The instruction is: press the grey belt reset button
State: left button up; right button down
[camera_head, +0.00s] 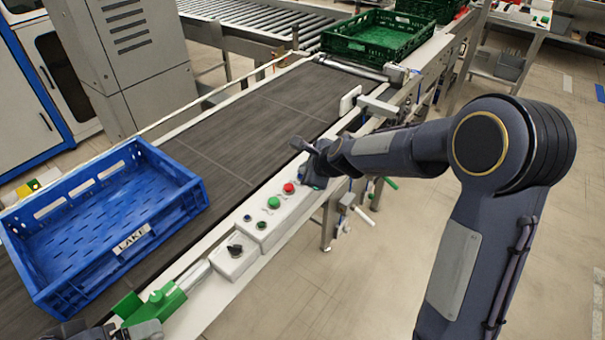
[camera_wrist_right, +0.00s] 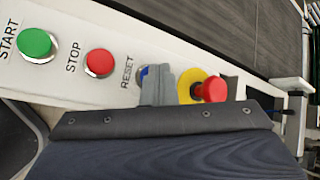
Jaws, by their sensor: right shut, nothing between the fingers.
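The control panel (camera_head: 270,215) runs along the near side of the belt. In the right wrist view the reset button (camera_wrist_right: 142,73) sits by the RESET label; only a blue sliver and a bit of pale rim show. My right gripper (camera_wrist_right: 158,86) is shut and empty, with its fingertips over or right at this button, covering most of it. Whether they touch it, I cannot tell. In the head view this gripper (camera_head: 313,181) is at the panel's far end and hides the button. Dark parts at the lower left edge look like my left gripper (camera_head: 143,331), mostly cut off.
Green start (camera_wrist_right: 35,45) and red stop (camera_wrist_right: 100,62) buttons are to the left; a red emergency knob (camera_wrist_right: 212,90) on yellow is close right. A blue LAKE crate (camera_head: 150,215) sits on the belt (camera_head: 240,130). A green crate (camera_head: 375,38) stands beyond.

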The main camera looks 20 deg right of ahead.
dwell(0.3)
jog(key=shift+r+p, duration=0.8)
jog(key=shift+p, duration=0.1)
jog(key=shift+r, duration=0.1)
notch_tip(320, 180, up, 5)
jog(key=p, duration=0.5)
dwell(0.4)
